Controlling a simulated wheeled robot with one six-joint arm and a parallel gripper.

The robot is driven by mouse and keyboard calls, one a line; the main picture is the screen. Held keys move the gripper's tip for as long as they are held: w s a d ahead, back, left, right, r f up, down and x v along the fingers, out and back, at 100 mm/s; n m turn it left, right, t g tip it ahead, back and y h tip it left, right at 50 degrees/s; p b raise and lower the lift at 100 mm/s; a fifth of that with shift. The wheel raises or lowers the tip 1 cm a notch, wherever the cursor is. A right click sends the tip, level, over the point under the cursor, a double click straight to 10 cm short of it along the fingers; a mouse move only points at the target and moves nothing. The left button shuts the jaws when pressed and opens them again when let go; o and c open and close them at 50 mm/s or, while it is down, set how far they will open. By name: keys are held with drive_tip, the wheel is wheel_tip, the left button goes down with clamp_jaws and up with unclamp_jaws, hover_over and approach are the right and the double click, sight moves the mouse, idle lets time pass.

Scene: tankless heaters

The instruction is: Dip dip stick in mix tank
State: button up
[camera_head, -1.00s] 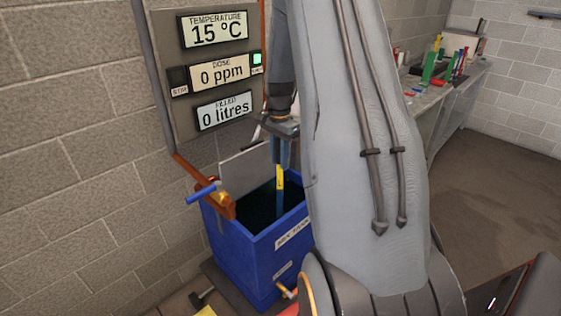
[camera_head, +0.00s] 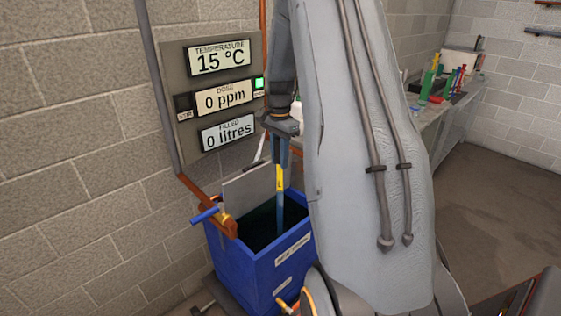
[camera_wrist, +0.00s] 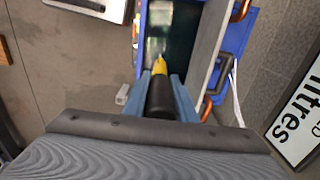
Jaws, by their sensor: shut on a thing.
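The blue mix tank (camera_head: 262,278) stands against the wall with its top open and dark inside. My gripper (camera_head: 280,160) is above the tank, pointing down, shut on the dip stick (camera_head: 280,180). The stick has a yellow part below the fingers and a blue lower part that reaches down into the tank opening. Its lower end is hard to make out against the dark inside. In the wrist view, the gripper fingers (camera_wrist: 165,98) hold the stick's black grip, and its yellow part (camera_wrist: 159,66) points into the tank (camera_wrist: 142,40).
A wall panel (camera_head: 190,138) reads 15 °C, 0 ppm and 0 litres, with a green light lit. A copper pipe with a blue-handled valve (camera_head: 205,214) sits at the tank's left rim. A grey lid (camera_head: 249,188) stands up behind the opening. A bench (camera_head: 428,120) with coloured items is at the right.

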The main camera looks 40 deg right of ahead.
drive_tip(key=shift+r+p, duration=3.95)
drive_tip(key=shift+r, duration=3)
drive_tip(key=shift+r+p, duration=0.45)
drive_tip(key=shift+r, duration=3.8)
